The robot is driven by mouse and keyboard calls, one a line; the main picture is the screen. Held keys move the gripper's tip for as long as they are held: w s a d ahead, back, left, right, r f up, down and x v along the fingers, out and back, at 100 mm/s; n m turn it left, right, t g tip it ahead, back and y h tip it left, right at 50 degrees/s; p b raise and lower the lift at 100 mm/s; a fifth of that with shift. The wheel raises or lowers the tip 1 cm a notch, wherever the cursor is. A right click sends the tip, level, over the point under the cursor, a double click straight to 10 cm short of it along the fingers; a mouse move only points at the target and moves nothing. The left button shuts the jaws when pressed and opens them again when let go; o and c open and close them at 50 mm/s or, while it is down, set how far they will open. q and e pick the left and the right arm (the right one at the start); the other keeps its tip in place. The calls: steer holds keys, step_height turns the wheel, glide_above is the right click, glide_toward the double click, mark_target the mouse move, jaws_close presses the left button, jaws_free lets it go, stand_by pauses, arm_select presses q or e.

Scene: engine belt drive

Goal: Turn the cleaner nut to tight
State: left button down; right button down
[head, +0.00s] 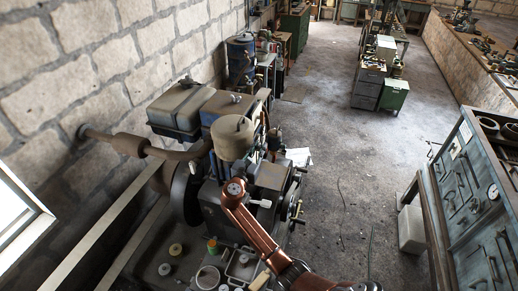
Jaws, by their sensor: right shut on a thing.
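The engine (225,205) stands left of the middle, with a tan round canister (231,140) on top that looks like the air cleaner. A small dark knob (240,123) shows on its top; I take it for the cleaner nut, but it is too small to tell its state. My right arm reaches up from the bottom edge. Its far end, at my right gripper (236,189), lies just below the canister in the picture. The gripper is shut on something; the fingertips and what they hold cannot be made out. A pale handle-like piece (261,203) shows beside it. My left gripper is out of view.
A tray with small parts (240,266) and several cups and tins lie at the engine's front. A pulley wheel (295,208) is on its right side. An exhaust pipe (130,144) juts left toward the block wall.

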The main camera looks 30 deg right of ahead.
steer(key=shift+w+a+m+g+h, duration=0.1)
steer(key=shift+m+g+h, duration=0.45)
steer(key=shift+g, duration=0.25)
steer(key=c, duration=2.1)
jaws_free()
